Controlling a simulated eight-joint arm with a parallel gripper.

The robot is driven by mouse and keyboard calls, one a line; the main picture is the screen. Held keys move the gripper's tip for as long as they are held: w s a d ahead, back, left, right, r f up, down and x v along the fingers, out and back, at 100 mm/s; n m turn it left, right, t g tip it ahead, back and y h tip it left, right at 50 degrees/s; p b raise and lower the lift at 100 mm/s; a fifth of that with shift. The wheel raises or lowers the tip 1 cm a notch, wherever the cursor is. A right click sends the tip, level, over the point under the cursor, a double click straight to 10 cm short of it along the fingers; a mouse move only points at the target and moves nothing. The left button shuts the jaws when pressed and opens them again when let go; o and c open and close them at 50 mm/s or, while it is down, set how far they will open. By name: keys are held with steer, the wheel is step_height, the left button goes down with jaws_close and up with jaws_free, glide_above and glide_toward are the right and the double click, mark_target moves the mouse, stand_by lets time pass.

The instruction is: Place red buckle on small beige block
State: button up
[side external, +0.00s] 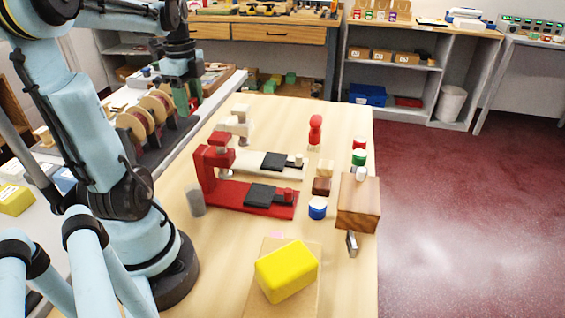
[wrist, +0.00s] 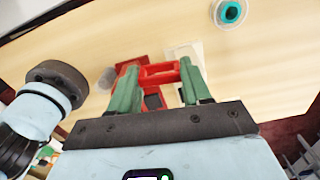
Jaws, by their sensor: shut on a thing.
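My gripper (side external: 185,100) is raised at the upper left, in front of the shelving, high over the far left side of the table. In the wrist view its green fingers (wrist: 158,84) are shut on a red piece, the red buckle (wrist: 160,71), which spans between the fingertips. In the side view the buckle is too small to make out clearly. The small beige block (side external: 325,168) stands on the table right of the machines, just behind a dark brown block (side external: 321,186). My gripper is well away from it. I cannot pick out the beige block in the wrist view.
A red machine (side external: 212,172) and a white machine (side external: 238,125) stand mid-table. A wooden box (side external: 358,203), a blue-white spool (side external: 317,208), a red figure (side external: 315,132) and a grey cylinder (side external: 195,202) are nearby. A yellow block (side external: 286,270) lies at the front.

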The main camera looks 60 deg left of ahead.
step_height(320, 180, up, 3)
steer(key=shift+f, duration=0.1)
steer(key=w+d, duration=0.1)
steer(key=w, duration=0.2)
steer(key=w+d+m, duration=0.1)
steer(key=w+d, duration=0.1)
steer(key=w, duration=0.1)
steer(key=w+d+m, duration=0.1)
steer(key=w+d, duration=0.1)
steer(key=w, duration=0.1)
steer(key=shift+d+r, duration=0.15)
steer(key=shift+r, duration=0.05)
steer(key=w+d+m, duration=0.3)
steer(key=w+d, duration=0.4)
steer(key=d, duration=0.5)
steer(key=w+d+m, duration=0.3)
steer(key=w+d, duration=0.3)
steer(key=d, duration=0.6)
glide_above(326, 164)
step_height(326, 164, down, 12)
steer(key=shift+a+f, duration=0.1)
steer(key=shift+f, duration=2.1)
steer(key=shift+f, duration=0.15)
